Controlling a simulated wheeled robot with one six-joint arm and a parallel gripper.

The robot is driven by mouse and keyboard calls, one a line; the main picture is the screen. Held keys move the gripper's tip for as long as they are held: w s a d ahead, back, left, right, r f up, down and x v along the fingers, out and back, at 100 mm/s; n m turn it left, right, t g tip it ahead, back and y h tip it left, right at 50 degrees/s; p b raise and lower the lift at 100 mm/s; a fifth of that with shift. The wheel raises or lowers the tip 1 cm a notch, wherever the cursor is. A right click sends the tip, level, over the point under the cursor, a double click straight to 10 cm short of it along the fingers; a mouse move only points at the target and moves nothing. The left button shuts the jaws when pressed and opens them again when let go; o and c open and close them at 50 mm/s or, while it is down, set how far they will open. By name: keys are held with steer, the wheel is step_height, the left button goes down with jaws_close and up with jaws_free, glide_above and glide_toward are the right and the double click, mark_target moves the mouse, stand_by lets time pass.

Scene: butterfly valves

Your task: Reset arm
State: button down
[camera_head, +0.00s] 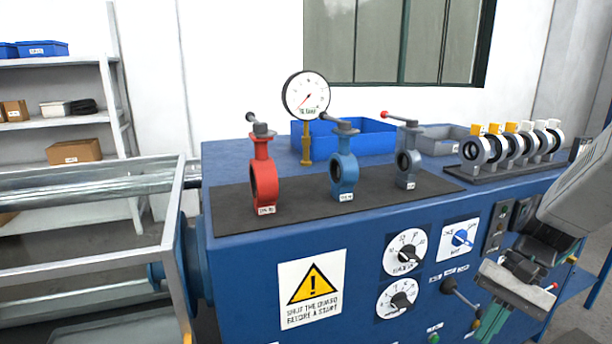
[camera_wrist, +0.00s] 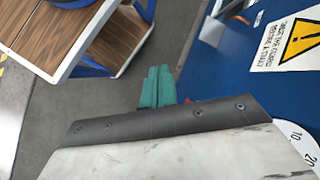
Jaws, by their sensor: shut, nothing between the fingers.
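My gripper (camera_wrist: 157,88) shows in the wrist view as two teal fingers pressed together, empty, above the grey floor beside the blue bench. My grey and white arm links (camera_head: 580,195) are folded at the right of the head view, in front of the bench. A red butterfly valve (camera_head: 264,180), a blue one (camera_head: 343,172) and a grey one (camera_head: 407,165) stand upright on a dark mat (camera_head: 305,208) on the bench, apart from my arm. Each has a lever on top.
The blue bench (camera_head: 233,268) carries a pressure gauge (camera_head: 306,95), a blue bin (camera_head: 372,140) and a rack of several ringed valves (camera_head: 510,145). Dials and a warning sign (camera_head: 312,288) are on its front. A wood-topped table (camera_wrist: 75,30) stands across the floor.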

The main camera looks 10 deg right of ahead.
steer(key=s+a+r+n+t+h, duration=0.3)
steer(key=s+a+r+n+h, duration=0.3)
steer(key=s+a+r, duration=0.3)
step_height(320, 180, up, 2)
steer(key=shift+a+n+t, duration=0.15)
steer(key=shift+n+t, duration=0.25)
steer(key=shift+n, duration=0.5)
steer(key=shift+s, duration=0.1)
stand_by(0.9)
